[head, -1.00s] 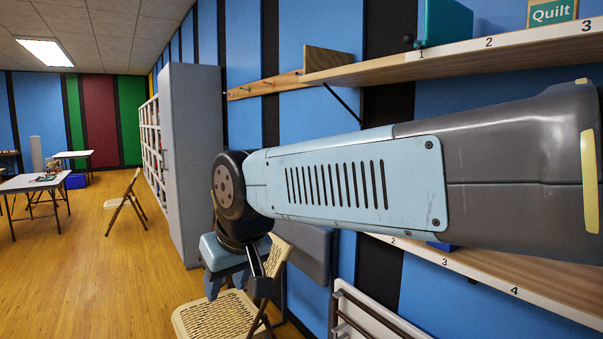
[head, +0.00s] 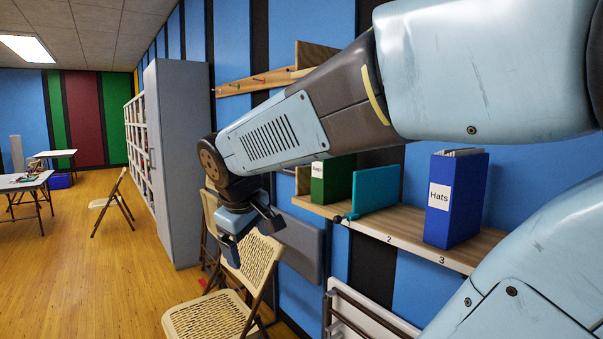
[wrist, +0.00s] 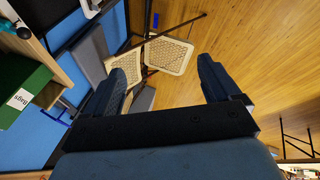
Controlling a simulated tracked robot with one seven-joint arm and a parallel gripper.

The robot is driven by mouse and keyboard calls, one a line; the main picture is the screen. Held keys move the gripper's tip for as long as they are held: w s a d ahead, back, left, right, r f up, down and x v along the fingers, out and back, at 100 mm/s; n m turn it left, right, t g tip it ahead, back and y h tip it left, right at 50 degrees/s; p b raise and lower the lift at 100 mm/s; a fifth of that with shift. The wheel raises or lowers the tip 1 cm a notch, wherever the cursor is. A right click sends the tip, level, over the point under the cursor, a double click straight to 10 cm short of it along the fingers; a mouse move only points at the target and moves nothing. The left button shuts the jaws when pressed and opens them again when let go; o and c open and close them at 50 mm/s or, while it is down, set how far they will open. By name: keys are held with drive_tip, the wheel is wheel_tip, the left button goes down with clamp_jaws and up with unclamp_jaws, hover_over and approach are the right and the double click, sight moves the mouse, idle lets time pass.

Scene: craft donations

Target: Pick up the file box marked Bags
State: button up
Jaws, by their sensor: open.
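The green file box marked Bags (head: 336,181) stands upright at the left end of the shelf, its white label partly cut off by my arm in the head view. It also shows at the left edge of the wrist view (wrist: 27,85), with its label readable. My gripper (head: 249,236) is open and empty, pointing down, left of the box and apart from it. In the wrist view the gap between my fingers (wrist: 163,75) shows only the chair and floor beyond.
A teal object (head: 376,197) stands just right of the green box. A blue box marked Hats (head: 455,200) stands further right on the numbered shelf (head: 400,225). A folding chair (head: 215,312) is below my gripper. A grey cabinet (head: 183,165) stands to the left; open floor lies beyond.

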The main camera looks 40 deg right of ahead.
drive_tip(key=shift+o, duration=0.8)
drive_tip(key=w+d+r+n+g+h, duration=0.1)
drive_tip(key=w+d+n+h, duration=0.1)
drive_tip(key=w+d, duration=0.2)
drive_tip(key=w+d+r+n+g+h, duration=0.1)
drive_tip(key=w+d+n+h, duration=0.1)
drive_tip(key=d, duration=0.8)
drive_tip(key=w+d+r+n+g+h, duration=0.1)
drive_tip(key=w+d+r+n+h, duration=0.1)
drive_tip(key=w+d, duration=0.4)
drive_tip(key=shift+w+d+n+g+h, duration=0.25)
drive_tip(key=shift+d+n+g+h, duration=0.15)
drive_tip(key=shift+d+n+h, duration=0.45)
drive_tip(key=n+h, duration=0.7)
approach(317, 167)
drive_tip(key=d, duration=0.1)
drive_tip(key=shift+g, duration=0.3)
drive_tip(key=d, duration=0.9)
drive_tip(key=shift+r, duration=0.2)
drive_tip(key=shift+d+r, duration=0.15)
drive_tip(key=shift+d, duration=1.15)
drive_tip(key=shift+d+r, duration=0.15)
drive_tip(key=shift+d, duration=1.15)
drive_tip(key=c, duration=1.5)
drive_tip(key=shift+w+r, duration=0.1)
drive_tip(key=shift+r, duration=0.1)
